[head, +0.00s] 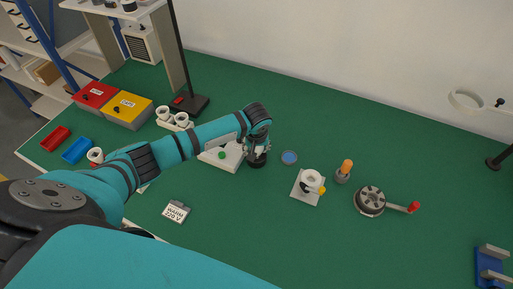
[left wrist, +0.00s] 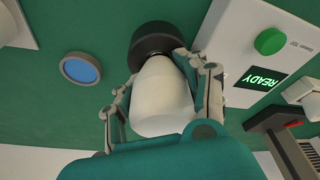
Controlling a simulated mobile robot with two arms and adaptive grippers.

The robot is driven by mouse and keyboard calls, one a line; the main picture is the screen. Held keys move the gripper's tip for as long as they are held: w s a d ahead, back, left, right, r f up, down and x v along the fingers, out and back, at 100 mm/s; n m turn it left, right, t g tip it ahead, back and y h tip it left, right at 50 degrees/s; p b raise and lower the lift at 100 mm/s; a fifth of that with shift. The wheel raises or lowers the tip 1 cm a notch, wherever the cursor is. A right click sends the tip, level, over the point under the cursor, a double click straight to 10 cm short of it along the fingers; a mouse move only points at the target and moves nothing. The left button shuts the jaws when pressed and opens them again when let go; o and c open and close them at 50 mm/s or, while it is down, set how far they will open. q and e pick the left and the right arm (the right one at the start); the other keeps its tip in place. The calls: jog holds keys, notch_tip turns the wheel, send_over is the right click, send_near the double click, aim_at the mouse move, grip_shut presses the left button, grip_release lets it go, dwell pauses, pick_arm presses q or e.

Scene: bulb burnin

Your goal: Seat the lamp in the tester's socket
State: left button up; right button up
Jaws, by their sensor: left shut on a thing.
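My left gripper (head: 257,149) is over the right side of the tester (head: 212,157), pointing down. In the left wrist view its fingers (left wrist: 163,88) are shut around a white lamp (left wrist: 160,95). The lamp's far end meets a round black socket (left wrist: 152,32), which also shows under the gripper in the head view (head: 257,162). The contact end is hidden, so I cannot tell how deep the lamp sits. The tester's white panel has a green button (left wrist: 270,41) and a lit display reading READY (left wrist: 262,79). My right gripper is not in view.
A blue disc (head: 289,158) lies right of the socket. Farther right are a white holder on a plate (head: 305,190), an orange-topped piece (head: 345,170) and a crank wheel (head: 370,200). Red (head: 95,95) and yellow (head: 128,110) boxes stand back left. A "WARM 220 V" card (head: 176,211) lies in front.

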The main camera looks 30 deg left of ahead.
aim_at(256, 162)
pick_arm(q)
jog(key=o, duration=1.4)
jog(key=shift+c, duration=0.2)
jog(key=shift+r, duration=0.1)
jog(key=v, duration=1.1)
jog(key=shift+r, duration=0.4)
jog(key=shift+s+d+f, duration=0.1)
jog(key=shift+s, duration=0.05)
